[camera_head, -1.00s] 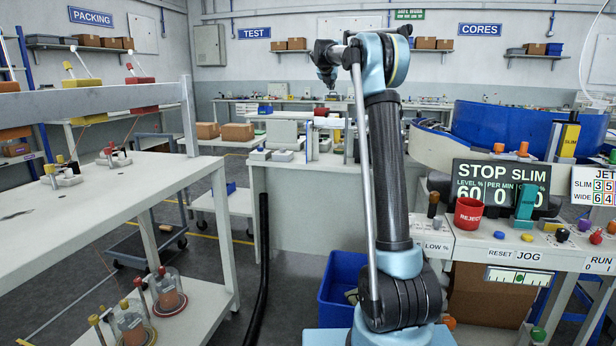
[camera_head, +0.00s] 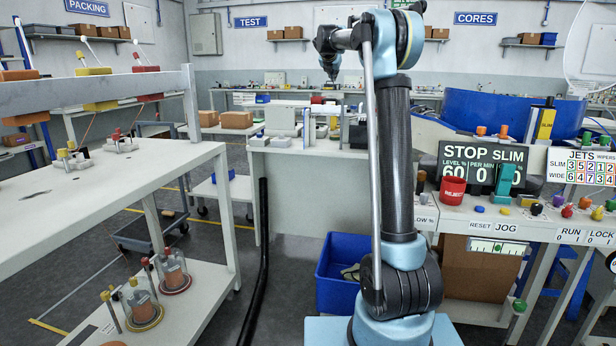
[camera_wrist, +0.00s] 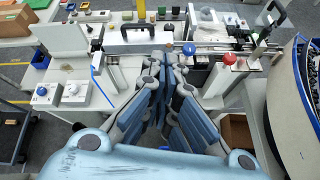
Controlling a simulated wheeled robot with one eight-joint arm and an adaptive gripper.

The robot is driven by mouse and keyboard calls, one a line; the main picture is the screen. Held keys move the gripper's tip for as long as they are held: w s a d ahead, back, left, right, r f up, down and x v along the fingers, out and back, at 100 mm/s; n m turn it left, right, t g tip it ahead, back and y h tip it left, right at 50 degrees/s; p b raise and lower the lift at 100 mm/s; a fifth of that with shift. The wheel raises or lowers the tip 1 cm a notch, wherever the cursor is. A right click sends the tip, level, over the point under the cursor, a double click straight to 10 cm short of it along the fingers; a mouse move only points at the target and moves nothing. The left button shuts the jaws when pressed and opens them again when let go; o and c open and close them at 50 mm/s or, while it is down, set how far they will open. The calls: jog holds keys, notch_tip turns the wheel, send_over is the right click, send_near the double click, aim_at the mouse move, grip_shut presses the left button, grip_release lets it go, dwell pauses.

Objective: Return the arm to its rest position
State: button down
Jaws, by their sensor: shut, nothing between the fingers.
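My arm stands upright on its light-blue base in the head view, with its upper link bent over toward the left. My gripper (camera_head: 330,72) hangs at the end of that link, small in the picture, above the far bench. In the wrist view the blue-padded fingers of my gripper (camera_wrist: 166,62) come together at their tips. They are shut with nothing between them, and they point over the bench with fixtures. The tips appear apart from the bench things below.
A white table (camera_head: 130,175) stands at the left. A blue bin (camera_head: 338,270) sits on the floor beside my base. A blue curved bowl wall (camera_head: 480,112) rises behind the console.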

jog(key=s+d+f+m+g, duration=0.1)
jog(key=s+d+f+m, duration=0.35)
jog(key=s, duration=0.65)
jog(key=s+d+f+m+g+y, duration=0.1)
jog(key=s+f+m, duration=0.4)
jog(key=s+m, duration=0.5)
jog(key=s+d+f+m+g, duration=0.15)
jog(key=s+f+m, duration=0.3)
jog(key=s, duration=0.85)
jog(key=s+f+m+g+y, duration=0.1)
jog(key=s+f+m+g, duration=0.2)
jog(key=s+f, duration=1.2)
jog(key=s+f+m+g+y, duration=0.1)
jog(key=s+f+m+g, duration=0.2)
jog(key=s+f+m, duration=0.5)
jog(key=s+f, duration=0.3)
jog(key=s, duration=0.4)
jog(key=s+f, duration=0.4)
jog(key=s, duration=0.3)
jog(key=shift+s+f, duration=0.2)
jog(key=shift+w+f, duration=0.2)
jog(key=shift+w, duration=0.25)
